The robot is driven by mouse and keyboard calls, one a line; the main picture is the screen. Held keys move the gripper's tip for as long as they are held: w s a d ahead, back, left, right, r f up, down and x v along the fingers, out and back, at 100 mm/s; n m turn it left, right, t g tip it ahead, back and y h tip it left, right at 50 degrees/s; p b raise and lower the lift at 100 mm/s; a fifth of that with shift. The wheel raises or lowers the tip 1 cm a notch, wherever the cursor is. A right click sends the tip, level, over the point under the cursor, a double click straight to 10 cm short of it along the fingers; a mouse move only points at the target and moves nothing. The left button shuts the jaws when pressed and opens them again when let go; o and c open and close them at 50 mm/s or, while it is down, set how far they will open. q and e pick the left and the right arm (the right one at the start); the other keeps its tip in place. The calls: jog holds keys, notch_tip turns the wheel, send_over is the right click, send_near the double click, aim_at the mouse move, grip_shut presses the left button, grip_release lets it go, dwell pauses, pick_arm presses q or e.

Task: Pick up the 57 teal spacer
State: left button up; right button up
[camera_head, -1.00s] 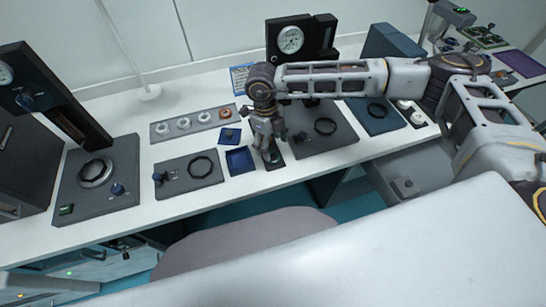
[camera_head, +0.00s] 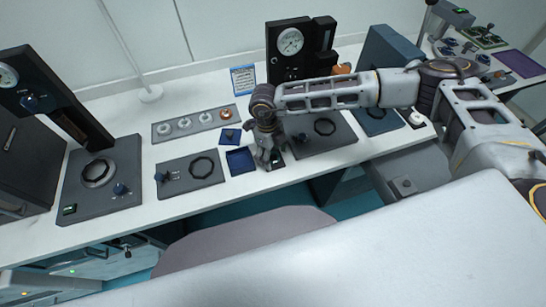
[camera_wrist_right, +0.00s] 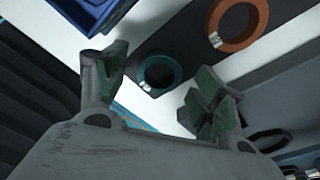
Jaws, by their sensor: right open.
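The teal spacer (camera_wrist_right: 160,54) shows in the right wrist view as an upright-facing ring with a small white label, lying on a dark strip. My right gripper (camera_wrist_right: 162,78) is open and empty, and the ring appears between its spread fingertips, a little beyond them. No finger visibly touches it. In the head view my right gripper (camera_head: 269,158) points down over a small dark plate near the bench's front edge and hides the spacer. My left gripper is not in view.
An orange ring (camera_wrist_right: 258,25) lies on the same strip. A blue tray (camera_head: 241,161) sits just left of the gripper. Dark fixtures with black rings (camera_head: 190,170) stand on the white bench. A gauge stand (camera_head: 290,60) rises behind my right arm.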

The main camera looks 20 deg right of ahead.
aim_at(272, 156)
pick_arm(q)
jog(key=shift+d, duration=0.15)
pick_arm(e)
jog(key=c, duration=1)
jog(key=shift+r, duration=0.15)
notch_tip(272, 156, up, 8)
jog(key=shift+r+b, duration=0.1)
jog(key=shift+b, duration=0.6)
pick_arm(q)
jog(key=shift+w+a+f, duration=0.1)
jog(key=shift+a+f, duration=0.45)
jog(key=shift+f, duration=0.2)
pick_arm(e)
jog(key=shift+r, duration=0.75)
